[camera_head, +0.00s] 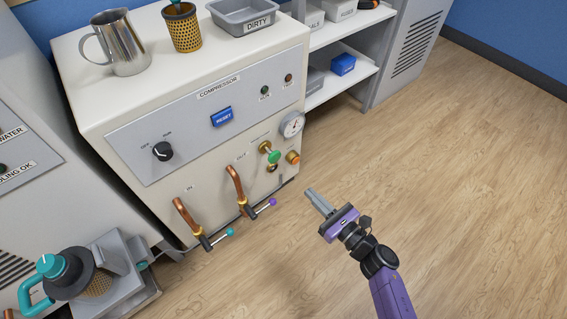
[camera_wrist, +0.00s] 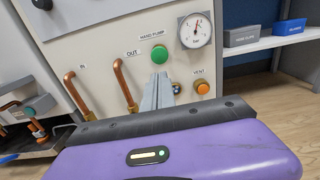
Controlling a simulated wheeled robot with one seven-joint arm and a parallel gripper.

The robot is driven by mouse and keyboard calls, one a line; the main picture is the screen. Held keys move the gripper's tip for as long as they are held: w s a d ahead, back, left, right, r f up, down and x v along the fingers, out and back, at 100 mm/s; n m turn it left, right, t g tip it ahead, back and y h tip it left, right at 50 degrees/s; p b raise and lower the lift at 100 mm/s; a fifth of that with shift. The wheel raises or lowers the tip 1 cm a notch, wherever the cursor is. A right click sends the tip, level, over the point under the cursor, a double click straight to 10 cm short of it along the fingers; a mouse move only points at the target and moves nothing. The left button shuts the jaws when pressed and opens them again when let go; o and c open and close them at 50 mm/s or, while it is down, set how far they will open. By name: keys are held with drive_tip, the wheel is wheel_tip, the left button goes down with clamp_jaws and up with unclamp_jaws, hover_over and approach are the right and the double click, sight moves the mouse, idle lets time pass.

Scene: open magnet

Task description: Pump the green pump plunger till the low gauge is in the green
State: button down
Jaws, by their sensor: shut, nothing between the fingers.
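The green pump plunger (camera_head: 274,156) is a round green knob on the front of the white compressor cabinet. In the wrist view the green plunger (camera_wrist: 160,54) sits under a HAND PUMP label, just beyond my fingertips. The round white gauge (camera_head: 292,124) is up and right of it; it also shows in the wrist view (camera_wrist: 195,30). Its needle points roughly upward, but the coloured zones are too small to read. My gripper (camera_head: 311,192) is shut and empty, apart from the cabinet, to the lower right of the plunger. The closed fingertips (camera_wrist: 161,76) show below the plunger.
An orange VENT knob (camera_head: 292,157) is right of the plunger. Copper pipes (camera_head: 237,185) with coloured valve levers stand out to its left. Open wooden floor (camera_head: 440,170) lies to the right.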

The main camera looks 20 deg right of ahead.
sight(277, 159)
drive_tip(key=b+x, duration=0.3)
drive_tip(key=x, duration=1.1)
drive_tip(key=shift+b, duration=0.35)
drive_tip(key=shift+a+f, duration=0.1)
drive_tip(key=b+x, duration=0.2)
drive_tip(key=x, duration=0.1)
drive_tip(key=shift+w+f+b, duration=0.1)
drive_tip(key=shift+w+b, duration=0.05)
drive_tip(key=shift+b, duration=0.2)
drive_tip(key=shift+w, duration=0.15)
drive_tip(key=shift+r, duration=0.25)
